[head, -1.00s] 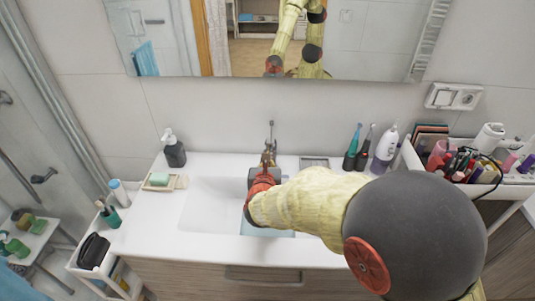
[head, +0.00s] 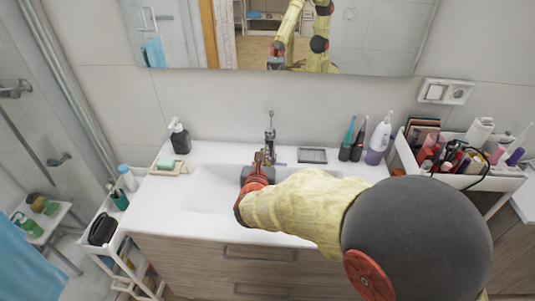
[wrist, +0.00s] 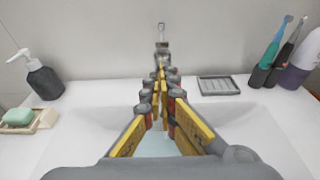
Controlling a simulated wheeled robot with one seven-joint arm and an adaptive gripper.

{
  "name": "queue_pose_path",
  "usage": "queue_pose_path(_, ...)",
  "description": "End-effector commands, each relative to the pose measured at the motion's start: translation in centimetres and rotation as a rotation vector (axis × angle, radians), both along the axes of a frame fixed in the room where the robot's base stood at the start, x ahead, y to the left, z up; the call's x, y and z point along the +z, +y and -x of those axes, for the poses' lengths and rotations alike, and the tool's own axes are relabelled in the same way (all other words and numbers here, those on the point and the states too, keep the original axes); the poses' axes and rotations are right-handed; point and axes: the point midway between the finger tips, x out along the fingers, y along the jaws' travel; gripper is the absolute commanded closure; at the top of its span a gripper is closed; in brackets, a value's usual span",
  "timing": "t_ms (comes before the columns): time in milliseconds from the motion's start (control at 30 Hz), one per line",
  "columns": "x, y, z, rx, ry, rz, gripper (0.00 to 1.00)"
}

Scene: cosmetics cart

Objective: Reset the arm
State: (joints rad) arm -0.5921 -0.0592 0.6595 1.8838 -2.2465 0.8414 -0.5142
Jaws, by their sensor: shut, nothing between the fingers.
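My gripper (head: 264,156) reaches out over the white sink (head: 208,190), in front of the faucet (head: 270,135). In the wrist view my gripper (wrist: 161,72) points at the faucet (wrist: 162,40), with its fingers together at the tips and nothing held. My yellow-sleeved arm covers the right part of the sink in the head view. I cannot tell whether the fingertips touch the faucet.
A soap dispenser (head: 180,138) and a soap dish (head: 170,168) stand left of the sink. A dark tray (head: 312,156), toothbrushes and a white-purple bottle (head: 379,140) stand on the right. A full cosmetics cart (head: 480,183) is farther right, and a white trolley (head: 118,240) is at left.

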Motion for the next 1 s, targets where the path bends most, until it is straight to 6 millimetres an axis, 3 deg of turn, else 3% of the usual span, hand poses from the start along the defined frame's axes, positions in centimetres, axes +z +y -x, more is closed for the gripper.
queue_pose_path(333,0.4,0.4,0.2,-0.008,-0.002,-0.023,1.00)
queue_pose_path(433,-0.4,-0.9,0.5,-0.076,0.016,-0.103,1.00)
queue_pose_path(667,-4.1,-8.0,5.1,-0.433,0.115,-0.395,1.00)
queue_pose_path(800,-4.5,-13.0,9.5,-0.715,0.138,-0.629,1.00)
queue_pose_path(1000,-4.3,-18.7,17.1,-1.132,0.135,-0.992,1.00)
